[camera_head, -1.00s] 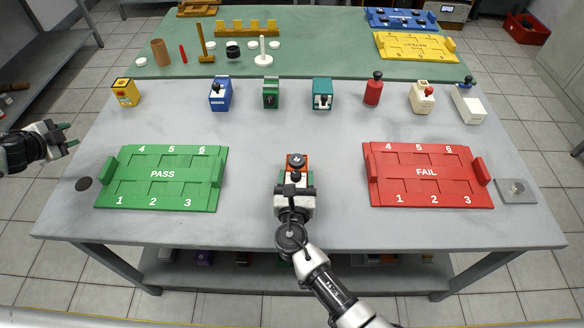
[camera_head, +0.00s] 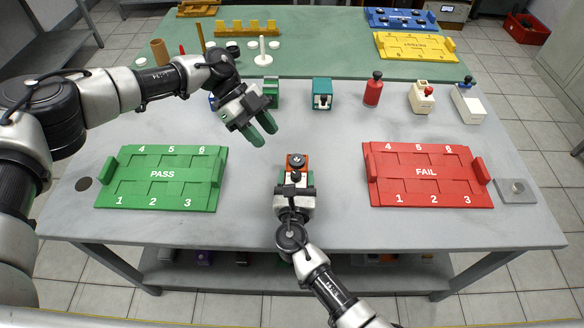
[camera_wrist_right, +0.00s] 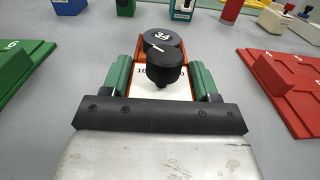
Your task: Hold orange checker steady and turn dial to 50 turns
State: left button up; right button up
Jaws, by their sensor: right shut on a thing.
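The orange checker (camera_head: 299,159) sits on the table's front middle, between the green PASS tray (camera_head: 150,190) and the red FAIL tray (camera_head: 400,160). My right gripper (camera_head: 294,192) is shut on it from the front, with a green finger on each side in the right wrist view (camera_wrist_right: 167,85). That view shows the checker's black dial (camera_wrist_right: 166,68) with a white line, and a round black display (camera_wrist_right: 163,41) that seems to read 34. My left gripper (camera_head: 262,132) is open and empty, above the table up and left of the checker.
A row of other devices stands behind, including a teal box (camera_head: 322,93), a red cylinder (camera_head: 373,88) and a cream box (camera_head: 421,96). My left arm hides part of the row. A grey plate (camera_head: 516,190) lies at the right edge.

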aim_at(296, 173)
pick_arm(q)
jog(key=x, duration=1.1)
jog(key=shift+f, duration=0.15)
jog(key=c, duration=0.7)
jog(key=shift+o, duration=0.2)
jog(key=shift+w+m, duration=0.1)
jog(key=shift+m, duration=0.2)
jog(key=m+g+y, duration=0.2)
jog(key=m, duration=0.1)
jog(key=m+y, duration=0.1)
jog(key=shift+w+d+m+g, duration=0.15)
jog(key=shift+d+m+g, duration=0.15)
jog(key=shift+g, duration=0.1)
jog(key=m+y, duration=0.1)
jog(key=m, duration=0.1)
jog(key=m+g+y, duration=0.1)
jog(key=m+y, duration=0.1)
jog(key=m, duration=0.1)
jog(key=shift+w+d+y, duration=0.1)
jog(key=shift+w+y, duration=0.05)
jog(key=shift+y, duration=0.15)
jog(key=shift+m+y, duration=0.3)
